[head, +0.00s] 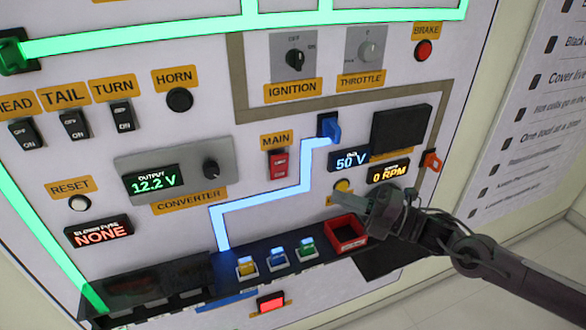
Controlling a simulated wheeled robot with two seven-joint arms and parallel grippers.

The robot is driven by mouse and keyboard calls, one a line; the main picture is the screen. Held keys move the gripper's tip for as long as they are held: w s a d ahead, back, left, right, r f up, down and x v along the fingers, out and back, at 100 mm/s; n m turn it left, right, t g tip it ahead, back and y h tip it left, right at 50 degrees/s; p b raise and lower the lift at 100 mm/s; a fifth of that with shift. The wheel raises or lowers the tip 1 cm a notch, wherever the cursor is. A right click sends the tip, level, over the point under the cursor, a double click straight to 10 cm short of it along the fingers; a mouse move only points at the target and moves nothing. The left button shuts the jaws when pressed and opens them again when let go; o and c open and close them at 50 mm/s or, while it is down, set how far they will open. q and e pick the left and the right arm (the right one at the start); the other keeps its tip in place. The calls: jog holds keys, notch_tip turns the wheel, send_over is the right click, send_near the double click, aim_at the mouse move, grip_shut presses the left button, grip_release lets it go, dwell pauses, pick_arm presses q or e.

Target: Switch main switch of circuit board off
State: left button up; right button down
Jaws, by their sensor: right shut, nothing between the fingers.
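The main switch (278,164) is a small red switch on the white circuit board (225,110). It sits under the orange MAIN label (276,140), left of the blue connector. Its lever position is too small to tell. My right gripper (345,204) comes in from the right, shut and empty. In the picture it is below and right of the main switch, in front of the board near a yellow button (342,185). It covers part of a label there. Whether it touches the board cannot be told. My left gripper is not in view.
The converter (212,168) reads 12.2 V, and the other displays (350,161) read 50 V and 0 RPM. A red tray (345,232) and a dark fuse shelf (160,285) stick out below. A glowing blue line (270,205) runs beneath the switch. A text panel (535,110) stands right.

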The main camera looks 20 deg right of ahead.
jog(key=p, duration=0.4)
send_near(276, 163)
jog(key=w+a, duration=0.2)
jog(key=a, duration=0.2)
jog(key=shift+w+a+r, duration=0.1)
jog(key=shift+w+r, duration=0.1)
jog(key=shift+w, duration=0.3)
jog(key=shift+w+a+r, duration=0.1)
jog(key=shift+w+r, duration=0.05)
jog(key=shift+w, duration=0.35)
